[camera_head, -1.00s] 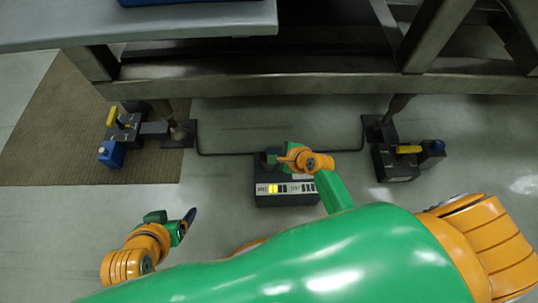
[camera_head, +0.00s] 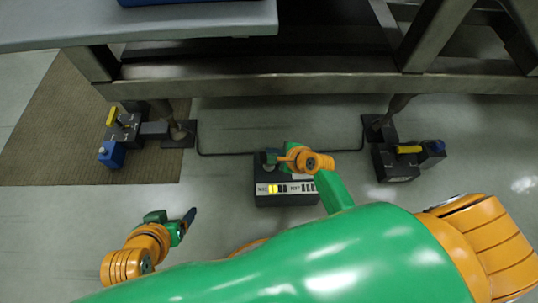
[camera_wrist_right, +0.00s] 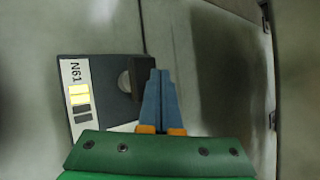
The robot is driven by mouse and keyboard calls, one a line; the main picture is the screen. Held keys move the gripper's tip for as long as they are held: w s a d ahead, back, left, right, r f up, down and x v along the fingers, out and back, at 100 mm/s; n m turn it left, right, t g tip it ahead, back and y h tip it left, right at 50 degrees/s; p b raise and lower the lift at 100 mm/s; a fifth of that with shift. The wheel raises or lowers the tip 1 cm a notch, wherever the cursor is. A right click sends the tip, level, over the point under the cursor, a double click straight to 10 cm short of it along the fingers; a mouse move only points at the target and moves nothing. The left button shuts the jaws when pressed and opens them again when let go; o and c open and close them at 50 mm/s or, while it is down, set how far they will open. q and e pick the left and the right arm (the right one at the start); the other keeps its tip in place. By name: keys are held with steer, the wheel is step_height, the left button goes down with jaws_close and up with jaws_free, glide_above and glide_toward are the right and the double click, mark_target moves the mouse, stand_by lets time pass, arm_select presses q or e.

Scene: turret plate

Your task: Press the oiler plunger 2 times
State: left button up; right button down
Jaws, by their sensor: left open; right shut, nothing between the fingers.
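The oiler is a dark box (camera_head: 262,199) on the floor in the middle of the head view, with a white label strip and yellow indicator segments. My left gripper (camera_head: 188,219) is open and empty, well left of the box.
A similar fixture (camera_head: 397,165) stands at right. A cable (camera_head: 225,154) runs along the floor. A steel frame beam (camera_head: 300,84) crosses behind.

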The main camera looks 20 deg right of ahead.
steer(key=shift+f, duration=0.1)
steer(key=shift+f, duration=0.35)
steer(key=shift+f+b, duration=1.1)
stand_by(0.9)
steer(key=shift+r+p, duration=1.5)
steer(key=shift+p, duration=0.2)
steer(key=shift+r, duration=0.1)
step_height(320, 180, up, 5)
steer(key=p, duration=0.5)
steer(key=shift+p, duration=0.4)
stand_by(1.3)
